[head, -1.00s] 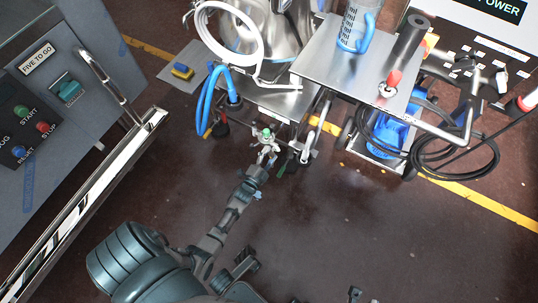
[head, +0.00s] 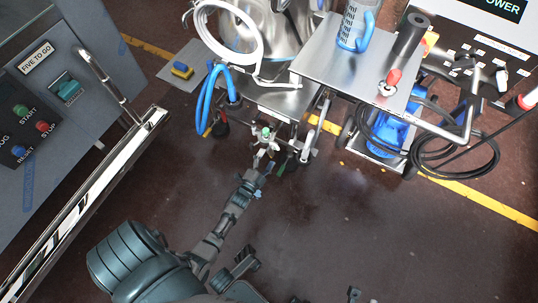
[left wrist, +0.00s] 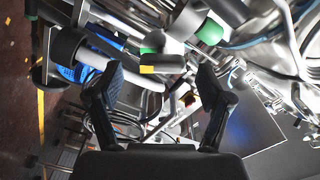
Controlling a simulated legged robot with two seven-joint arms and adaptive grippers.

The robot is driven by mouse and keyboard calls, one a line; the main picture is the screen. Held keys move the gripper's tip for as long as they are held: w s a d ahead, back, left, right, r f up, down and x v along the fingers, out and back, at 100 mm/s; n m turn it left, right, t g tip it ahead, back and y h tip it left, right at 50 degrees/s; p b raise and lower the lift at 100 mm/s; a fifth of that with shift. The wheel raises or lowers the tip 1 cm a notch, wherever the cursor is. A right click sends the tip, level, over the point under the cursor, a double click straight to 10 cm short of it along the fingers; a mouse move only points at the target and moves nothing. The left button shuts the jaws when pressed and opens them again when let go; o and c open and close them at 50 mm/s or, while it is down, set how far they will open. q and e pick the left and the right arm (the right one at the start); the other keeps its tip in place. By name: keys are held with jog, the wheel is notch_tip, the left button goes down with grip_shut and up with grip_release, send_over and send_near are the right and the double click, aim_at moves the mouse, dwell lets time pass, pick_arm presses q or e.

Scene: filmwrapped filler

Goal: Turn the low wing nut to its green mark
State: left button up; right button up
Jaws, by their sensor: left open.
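A pale grey metal piece with rounded ends (left wrist: 162,64), which looks like the low wing nut, shows between my left fingertips in the left wrist view. It has a small yellow patch on its near side, and a green patch (left wrist: 148,50) shows just behind it. My left gripper (left wrist: 161,76) is open, with one black finger on either side of the piece; I cannot tell whether they touch it. In the head view my left gripper (head: 263,157) is at the low fittings below the steel vessel, where the nut is too small to make out.
A green cap (left wrist: 210,31) and pipes crowd the fittings. A steel cart (head: 330,63) with a blue-handled jug (head: 357,28) stands to the right. Black cable (head: 455,160) coils on the right. A control cabinet (head: 60,70) stands at left. The floor in front is clear.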

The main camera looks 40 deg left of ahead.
pick_arm(q)
jog(key=v, duration=0.9)
jog(key=shift+s+d, duration=0.2)
jog(key=shift+s, duration=0.1)
